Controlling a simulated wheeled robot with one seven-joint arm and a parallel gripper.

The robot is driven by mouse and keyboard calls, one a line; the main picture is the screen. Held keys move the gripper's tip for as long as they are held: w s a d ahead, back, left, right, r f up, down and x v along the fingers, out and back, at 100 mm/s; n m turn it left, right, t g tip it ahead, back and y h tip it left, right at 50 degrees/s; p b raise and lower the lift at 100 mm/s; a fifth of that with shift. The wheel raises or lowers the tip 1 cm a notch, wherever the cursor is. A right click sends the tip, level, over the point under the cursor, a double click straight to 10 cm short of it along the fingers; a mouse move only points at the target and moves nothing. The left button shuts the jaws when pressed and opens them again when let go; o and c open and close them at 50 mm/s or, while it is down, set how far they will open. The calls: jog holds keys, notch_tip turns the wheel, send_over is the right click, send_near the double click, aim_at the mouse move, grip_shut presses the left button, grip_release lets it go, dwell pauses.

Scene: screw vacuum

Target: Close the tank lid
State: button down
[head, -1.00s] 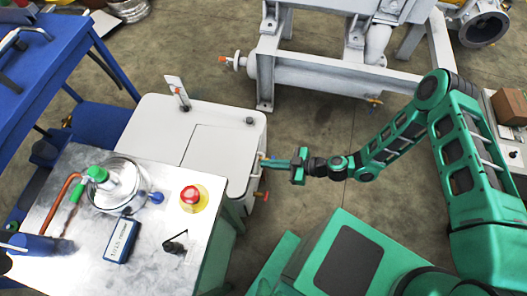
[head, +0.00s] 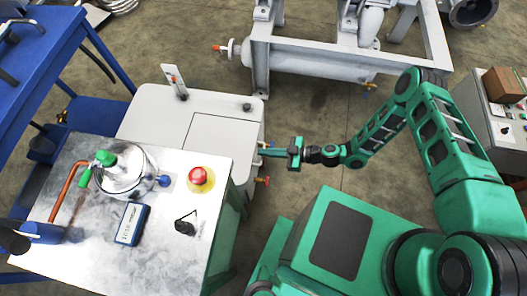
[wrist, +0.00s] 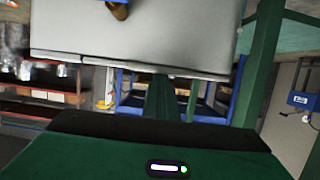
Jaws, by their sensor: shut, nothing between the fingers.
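A round shiny metal tank (head: 122,182) stands on the steel-topped table at the left in the head view. A green-capped fitting (head: 104,158) stands on its top; I cannot tell whether its lid is fully seated. Beyond the table is a low white cabinet (head: 150,122) with a flat square panel (head: 212,142) on top. My gripper (head: 264,151) is shut and empty, pointing left at the cabinet's right edge; I cannot tell if it touches. It is well apart from the metal tank. In the wrist view a pale panel (wrist: 130,35) fills the upper middle.
The steel table (head: 75,235) also carries a red stop button (head: 201,176), a blue box (head: 132,223) and an orange pipe (head: 68,192). A blue bench (head: 45,60) is at upper left. A grey frame (head: 262,60) stands behind. Floor right of the cabinet is clear.

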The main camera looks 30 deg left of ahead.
jog(key=d+f, duration=0.2)
jog(key=f, duration=0.1)
jog(key=shift+w+h, duration=0.1)
jog(key=shift+h, duration=0.3)
notch_tip(320, 180, up, 7)
jog(key=a, duration=0.1)
jog(key=w+d+f, duration=0.2)
jog(key=d+f, duration=0.3)
jog(key=d, duration=0.3)
jog(key=shift+w+y, duration=0.2)
jog(key=shift+y, duration=0.2)
